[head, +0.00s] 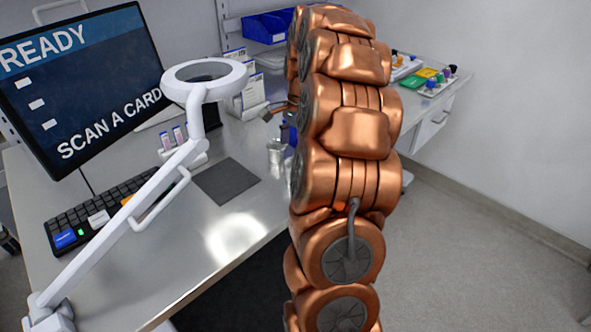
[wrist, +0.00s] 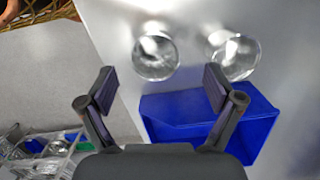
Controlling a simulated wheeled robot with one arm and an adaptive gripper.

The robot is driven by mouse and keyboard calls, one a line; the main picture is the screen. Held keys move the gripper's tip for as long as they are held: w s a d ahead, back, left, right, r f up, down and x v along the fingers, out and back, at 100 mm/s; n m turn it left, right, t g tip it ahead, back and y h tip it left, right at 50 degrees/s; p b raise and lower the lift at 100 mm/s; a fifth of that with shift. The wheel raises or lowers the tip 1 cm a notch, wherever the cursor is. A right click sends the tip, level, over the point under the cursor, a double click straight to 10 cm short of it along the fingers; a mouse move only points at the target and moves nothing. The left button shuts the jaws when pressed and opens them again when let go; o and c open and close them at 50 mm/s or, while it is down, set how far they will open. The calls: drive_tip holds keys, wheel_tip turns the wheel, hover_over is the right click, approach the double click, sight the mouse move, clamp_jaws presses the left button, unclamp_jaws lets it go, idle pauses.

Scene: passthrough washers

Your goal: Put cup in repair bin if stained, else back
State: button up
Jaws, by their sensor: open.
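In the wrist view my gripper (wrist: 158,85) is open, with nothing between its fingers. Two clear or shiny round cups, a left one (wrist: 155,56) and a right one (wrist: 236,56), stand on the grey metal surface beyond the fingertips. No stain can be made out on either. A blue bin (wrist: 262,112) lies below them, partly behind the right finger; I cannot tell whether it is the repair bin. In the head view a small silvery cup-like object (head: 277,158) stands beside my copper arm, which hides my gripper.
The steel desk (head: 165,255) holds a monitor (head: 85,80), keyboard (head: 95,215), magnifier lamp (head: 204,78) and dark mat (head: 226,181). A blue bin (head: 268,27) sits at the back. The wrist view shows a wicker basket (wrist: 40,12) and a clear rack (wrist: 45,150).

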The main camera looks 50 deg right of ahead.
drive_tip(key=shift+s+a+f+p, duration=0.1)
drive_tip(key=shift+s+f+p, duration=0.1)
drive_tip(key=shift+f+p, duration=0.45)
drive_tip(key=shift+s+a+f+p, duration=0.15)
drive_tip(key=shift+f+p, duration=0.2)
drive_tip(key=shift+f, duration=1.7)
drive_tip(key=shift+c, duration=0.2)
drive_tip(key=c, duration=1.3)
drive_tip(key=shift+r, duration=0.1)
